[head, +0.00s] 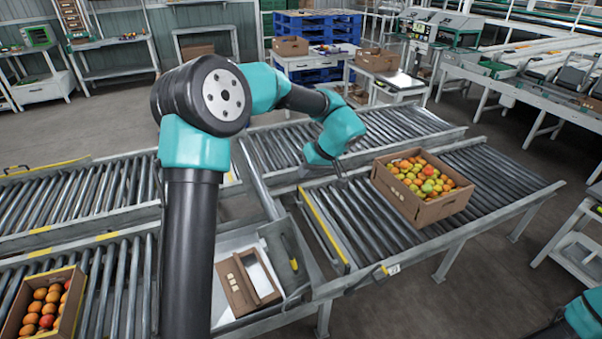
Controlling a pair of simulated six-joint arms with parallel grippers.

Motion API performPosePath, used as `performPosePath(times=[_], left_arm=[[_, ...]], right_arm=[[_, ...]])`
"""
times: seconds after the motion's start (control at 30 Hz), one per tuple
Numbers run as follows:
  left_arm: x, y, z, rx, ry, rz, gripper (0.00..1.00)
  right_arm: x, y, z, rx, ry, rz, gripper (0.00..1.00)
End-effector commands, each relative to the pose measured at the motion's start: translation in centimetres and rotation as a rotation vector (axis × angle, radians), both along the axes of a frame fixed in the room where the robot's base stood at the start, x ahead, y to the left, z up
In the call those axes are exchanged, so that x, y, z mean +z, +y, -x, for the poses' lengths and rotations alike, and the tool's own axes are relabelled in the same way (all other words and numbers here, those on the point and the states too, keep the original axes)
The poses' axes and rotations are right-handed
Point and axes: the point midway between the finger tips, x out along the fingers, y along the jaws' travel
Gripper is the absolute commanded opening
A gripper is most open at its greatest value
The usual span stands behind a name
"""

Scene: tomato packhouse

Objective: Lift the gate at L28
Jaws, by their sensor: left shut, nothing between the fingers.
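A gate with a yellow top edge (323,229) stands across the left end of the right-hand roller conveyor. It looks lowered, near the level of the rollers. A small white label (393,269) sits on the front rail by its near end, too small to read, so I cannot confirm L28. My left gripper (341,178) is shut and empty, above the rollers, right of the gate's far end and apart from it. Its fingertips are small and dark here. Only a teal part of my right arm shows at the lower right; its gripper is out of view.
A cardboard box of mixed tomatoes (423,209) stands on the rollers close right of my left gripper. Another box of tomatoes (45,311) is at the lower left. A white tray (222,308) with a small carton (246,284) lies between the conveyors. The rollers near the gate are clear.

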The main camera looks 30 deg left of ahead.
Motion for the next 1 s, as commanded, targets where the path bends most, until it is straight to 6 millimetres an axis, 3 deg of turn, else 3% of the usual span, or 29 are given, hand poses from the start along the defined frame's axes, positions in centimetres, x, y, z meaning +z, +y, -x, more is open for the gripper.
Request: performPosePath(times=[0.5, 0.7, 1.0], left_arm=[[-7.1, 4.8, 1.2, 0.002, 0.004, 0.001, 0.00], [-7.3, 6.4, 3.4, 0.002, 0.001, 0.000, 0.00], [-7.5, 6.9, 4.1, 0.000, 0.001, 0.001, 0.00]], right_arm=[[0.0, 0.0, 0.0, 0.000, 0.000, 0.000, 0.00], [0.0, 0.0, 0.0, 0.000, 0.000, 0.000, 0.00], [0.0, 0.0, 0.0, 0.000, 0.000, 0.000, 0.00]])
